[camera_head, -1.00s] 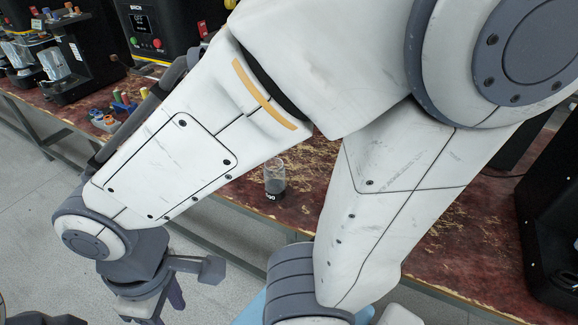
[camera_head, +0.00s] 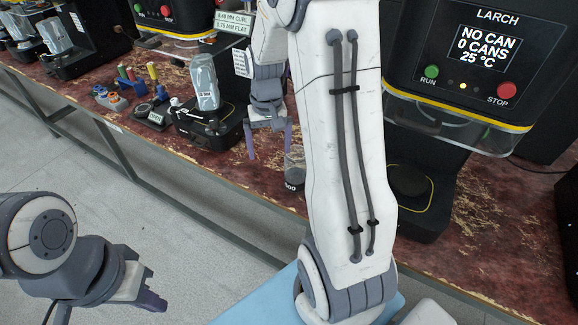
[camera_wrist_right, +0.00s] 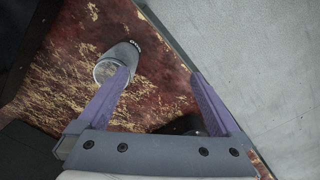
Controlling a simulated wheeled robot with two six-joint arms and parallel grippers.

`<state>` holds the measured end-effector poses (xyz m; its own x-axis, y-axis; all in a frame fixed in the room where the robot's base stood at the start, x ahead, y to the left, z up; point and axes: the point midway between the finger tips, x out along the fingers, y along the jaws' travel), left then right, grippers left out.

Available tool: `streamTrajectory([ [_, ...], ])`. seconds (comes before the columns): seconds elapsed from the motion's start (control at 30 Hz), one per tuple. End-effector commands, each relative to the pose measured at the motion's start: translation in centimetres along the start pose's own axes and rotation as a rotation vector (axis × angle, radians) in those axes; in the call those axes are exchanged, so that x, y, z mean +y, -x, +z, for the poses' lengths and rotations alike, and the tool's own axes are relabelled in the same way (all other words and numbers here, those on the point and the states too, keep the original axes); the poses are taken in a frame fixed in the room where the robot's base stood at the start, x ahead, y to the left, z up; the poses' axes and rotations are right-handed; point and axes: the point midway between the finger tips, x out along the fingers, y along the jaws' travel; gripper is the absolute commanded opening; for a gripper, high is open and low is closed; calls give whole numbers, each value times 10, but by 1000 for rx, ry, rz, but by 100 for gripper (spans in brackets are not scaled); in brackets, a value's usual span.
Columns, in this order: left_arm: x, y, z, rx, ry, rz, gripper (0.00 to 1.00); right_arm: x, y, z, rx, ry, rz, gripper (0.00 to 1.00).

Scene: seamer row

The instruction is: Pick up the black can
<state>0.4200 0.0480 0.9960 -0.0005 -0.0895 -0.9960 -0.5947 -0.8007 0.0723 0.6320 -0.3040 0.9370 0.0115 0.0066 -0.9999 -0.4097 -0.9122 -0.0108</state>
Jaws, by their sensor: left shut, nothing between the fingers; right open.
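My right gripper (camera_head: 270,153) is open just left of the can in the head view. In the right wrist view its purple fingers (camera_wrist_right: 161,74) are apart, with no can between them. Whether a finger touches the can is unclear. My left gripper (camera_head: 152,301) is shut and empty at the lower left, over the floor.
A machine with a display (camera_head: 486,45) stands right of my right arm. A smaller black fixture holding a grey can-like item (camera_head: 205,85) is behind left of the can. Grey floor is open in front of the bench.

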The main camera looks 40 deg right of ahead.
Motion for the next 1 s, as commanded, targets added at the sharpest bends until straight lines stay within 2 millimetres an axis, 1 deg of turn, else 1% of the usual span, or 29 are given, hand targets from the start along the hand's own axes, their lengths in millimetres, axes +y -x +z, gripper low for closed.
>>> streamTrajectory([
  [0.03, 0, -3, 0, 0, 0, 0, 0, 25, -11, -10, -5, -66, 4, 100],
  [0.1, 0, -4, 0, 0, 0, 0, 0, 48, -20, -19, -7, -128, 8, 100],
  [0.2, 0, -5, 0, 0, 0, 0, 0, 69, -28, -25, -9, -179, 11, 100],
  [0.23, 0, -5, 0, 0, 0, 0, 0, 72, -31, -26, -9, -188, 11, 100],
  [0.33, 0, -6, 0, 0, 0, 0, 0, 77, -45, -27, -11, -198, 12, 100],
  [0.5, 0, -6, 0, 0, 0, 0, 0, 76, -71, -27, -11, -196, 12, 100],
  [0.73, 0, -5, 0, 0, 0, 0, 0, 76, -88, -27, -10, -195, 12, 100],
  [1.0, 0, -2, 0, 0, 0, 0, 0, 78, -127, -26, -10, -194, 12, 100],
])
